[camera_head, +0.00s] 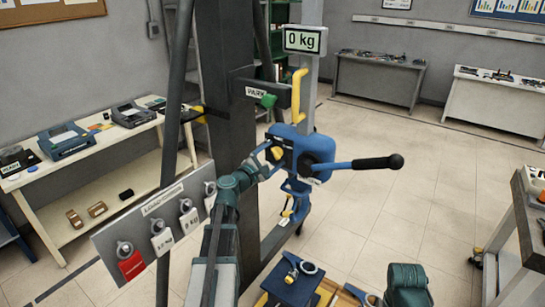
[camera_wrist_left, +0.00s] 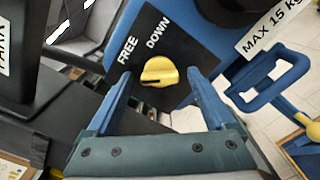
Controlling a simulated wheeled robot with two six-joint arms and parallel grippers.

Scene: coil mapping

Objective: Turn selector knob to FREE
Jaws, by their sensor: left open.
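The yellow selector knob (camera_wrist_left: 160,72) sits on a dark plate marked FREE and DOWN on the blue hoist body (camera_head: 318,150). In the left wrist view, FREE is printed to the knob's upper left and DOWN above it. A dark mark shows on the knob's lower left side; I cannot tell which setting it points to. My left gripper (camera_wrist_left: 158,76) is open, with its blue fingers on either side of the knob in that view. I cannot tell whether they touch it. In the head view, the left gripper (camera_head: 264,161) is at the hoist's left side. My right gripper is out of view.
A black-gripped lever (camera_head: 365,163) sticks out right from the hoist. A dark post (camera_head: 228,90) stands just left of it. A panel with hanging tags (camera_head: 150,228) is beside my left arm. A blue-framed handle (camera_wrist_left: 272,80) is right of the fingers.

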